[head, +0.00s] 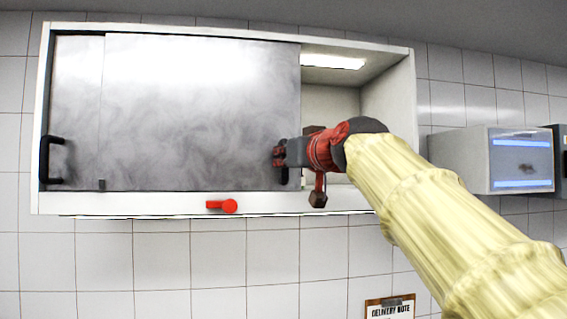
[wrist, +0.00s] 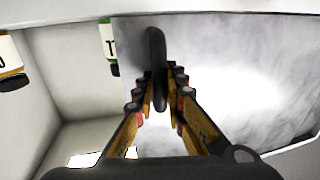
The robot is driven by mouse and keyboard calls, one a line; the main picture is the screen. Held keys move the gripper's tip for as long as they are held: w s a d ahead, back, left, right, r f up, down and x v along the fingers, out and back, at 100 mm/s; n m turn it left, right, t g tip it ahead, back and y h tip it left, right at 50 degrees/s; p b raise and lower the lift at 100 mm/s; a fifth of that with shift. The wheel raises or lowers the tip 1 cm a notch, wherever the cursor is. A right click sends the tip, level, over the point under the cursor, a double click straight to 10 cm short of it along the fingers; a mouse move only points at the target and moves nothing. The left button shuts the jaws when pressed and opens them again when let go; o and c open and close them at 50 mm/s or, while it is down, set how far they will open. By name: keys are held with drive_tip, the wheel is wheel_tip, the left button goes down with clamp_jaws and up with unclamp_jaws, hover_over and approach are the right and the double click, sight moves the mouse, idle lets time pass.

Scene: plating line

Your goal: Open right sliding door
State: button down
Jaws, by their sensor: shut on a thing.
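The right sliding door (head: 200,100) is a smoky grey panel in the white wall cabinet (head: 250,205). It stands slid to the left, overlapping most of the left door (head: 75,100), and the cabinet's right part is open. My gripper (head: 280,154) is at the door's right edge, shut on its black handle (head: 285,176). In the wrist view the upright handle (wrist: 156,60) stands between the two fingers (wrist: 159,90). The gripper hides much of the handle in the head view. The right door also shows in the wrist view (wrist: 250,80).
The left door has a black handle (head: 50,160). A red knob (head: 223,206) sits on the cabinet's lower edge. Labelled containers (wrist: 10,55) show inside the opening. A grey box with blue lights (head: 500,160) hangs to the right. A delivery note (head: 390,309) is on the wall below.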

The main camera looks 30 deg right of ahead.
drive_tip(key=shift+a, duration=0.15)
drive_tip(key=c, duration=1.9)
unclamp_jaws()
drive_tip(key=shift+o, duration=0.3)
drive_tip(key=s, duration=1.2)
drive_tip(key=shift+a, duration=0.45)
